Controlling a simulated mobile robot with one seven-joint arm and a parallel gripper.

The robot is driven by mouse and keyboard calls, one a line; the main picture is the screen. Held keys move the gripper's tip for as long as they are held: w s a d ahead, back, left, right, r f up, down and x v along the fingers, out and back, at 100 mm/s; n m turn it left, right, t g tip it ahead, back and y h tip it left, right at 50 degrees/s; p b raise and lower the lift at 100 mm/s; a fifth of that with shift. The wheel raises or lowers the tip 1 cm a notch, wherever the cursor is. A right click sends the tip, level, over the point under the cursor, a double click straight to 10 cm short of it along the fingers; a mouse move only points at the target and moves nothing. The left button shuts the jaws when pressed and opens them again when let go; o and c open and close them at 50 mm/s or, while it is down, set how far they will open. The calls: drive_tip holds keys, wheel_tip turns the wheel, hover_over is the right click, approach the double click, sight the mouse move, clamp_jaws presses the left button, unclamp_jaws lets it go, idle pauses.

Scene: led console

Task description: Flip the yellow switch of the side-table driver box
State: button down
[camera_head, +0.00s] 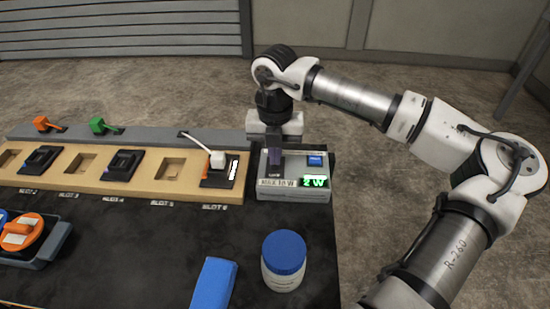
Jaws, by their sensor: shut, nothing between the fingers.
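The driver box (322,184) is a light grey box at the table's right end. It carries a "MAX 10 W" label, a lit green display (316,182) reading "2 W" and a small blue panel (315,161) at its upper right. My gripper (275,165) points straight down over the left part of the box, its dark fingers shut and empty. I cannot tell whether the fingertips touch the box. No yellow switch can be made out; the fingers cover part of the box's top.
A tan slotted board (140,187) runs left of the box. A blue-lidded jar (283,275) and a blue block (214,284) stand in front. An orange item (22,233) lies in a left tray.

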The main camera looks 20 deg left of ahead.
wheel_tip(320, 180, up, 7)
drive_tip(key=p, duration=0.3)
drive_tip(key=shift+s, duration=0.4)
idle(0.3)
